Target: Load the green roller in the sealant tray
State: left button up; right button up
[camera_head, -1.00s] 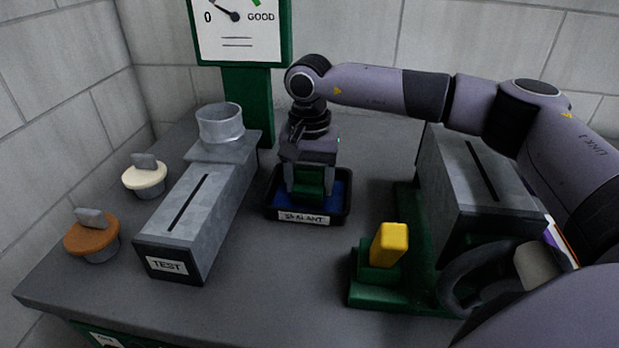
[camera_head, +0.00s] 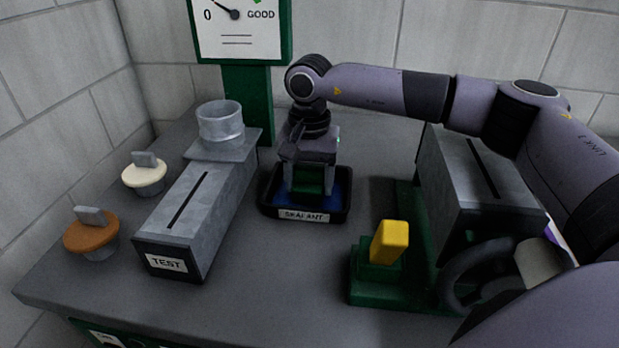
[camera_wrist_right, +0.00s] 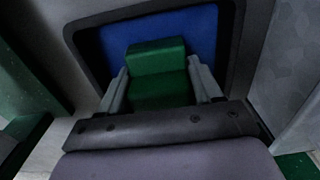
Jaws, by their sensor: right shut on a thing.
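The sealant tray (camera_head: 303,216) is a black-rimmed tray with a blue inside and a "SEALANT" label, in the middle of the bench in the head view. My right gripper (camera_head: 308,188) points down into the tray. It is shut on the green roller (camera_head: 307,180), which shows as a green block between the fingers. In the right wrist view the green roller (camera_wrist_right: 158,72) sits between the two grey fingers of my right gripper (camera_wrist_right: 162,92), over the blue inside of the tray (camera_wrist_right: 215,45). I cannot tell whether the roller touches the blue. My left gripper is not in view.
A grey duct box labelled "TEST" (camera_head: 185,225) stands left of the tray. Orange (camera_head: 92,236) and cream (camera_head: 144,176) knobbed caps lie further left. A yellow block on a green base (camera_head: 389,243) and another slotted duct box (camera_head: 480,190) are at the right. The front middle is clear.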

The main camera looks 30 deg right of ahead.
aim_at(309, 167)
dwell(0.3)
jog(key=shift+r+p, duration=2.5)
jog(key=shift+r, duration=1)
